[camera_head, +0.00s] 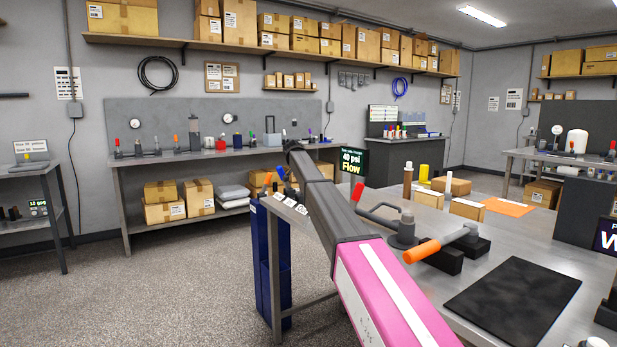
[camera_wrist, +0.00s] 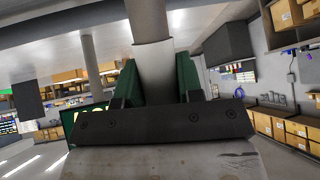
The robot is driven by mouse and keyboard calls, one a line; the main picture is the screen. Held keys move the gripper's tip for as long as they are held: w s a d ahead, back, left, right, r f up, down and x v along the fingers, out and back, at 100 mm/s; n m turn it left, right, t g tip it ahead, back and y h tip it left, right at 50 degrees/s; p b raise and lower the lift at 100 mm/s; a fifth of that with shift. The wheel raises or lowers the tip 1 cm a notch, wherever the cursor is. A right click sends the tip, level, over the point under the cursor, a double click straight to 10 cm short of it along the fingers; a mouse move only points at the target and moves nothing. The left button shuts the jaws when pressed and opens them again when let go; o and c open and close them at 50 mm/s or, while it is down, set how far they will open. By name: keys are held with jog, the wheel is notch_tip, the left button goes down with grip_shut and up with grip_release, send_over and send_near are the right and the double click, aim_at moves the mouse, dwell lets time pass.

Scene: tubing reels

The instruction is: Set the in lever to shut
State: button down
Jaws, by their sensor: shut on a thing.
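In the wrist view my gripper (camera_wrist: 158,80) has its two green-padded fingers closed on a pale grey cylindrical piece (camera_wrist: 152,52). Its darker end runs out of the top of the picture. I cannot tell whether it is part of the in lever. In the head view my arm reaches up and left over the table edge, and my gripper does not show clearly. A red-handled lever (camera_head: 357,192) stands right of the arm. An orange-handled lever (camera_head: 425,250) lies nearly level nearer me. An orange handle (camera_head: 267,179) and blue handle (camera_head: 281,173) show left of the arm. No label marking "in" is readable.
A sign reading 40 psi Flow (camera_head: 352,161) stands behind the red lever. A black mat (camera_head: 513,302) lies on the metal table. Wooden blocks (camera_head: 467,209) and a yellow cylinder (camera_head: 423,173) stand farther back. Open floor (camera_head: 160,285) lies to the left.

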jog(key=c, duration=0.8)
grip_release()
jog(key=shift+d+f, duration=0.1)
jog(key=v, duration=1)
jog(key=shift+s+r, duration=0.15)
jog(key=shift+r, duration=0.2)
jog(key=shift+a, duration=0.2)
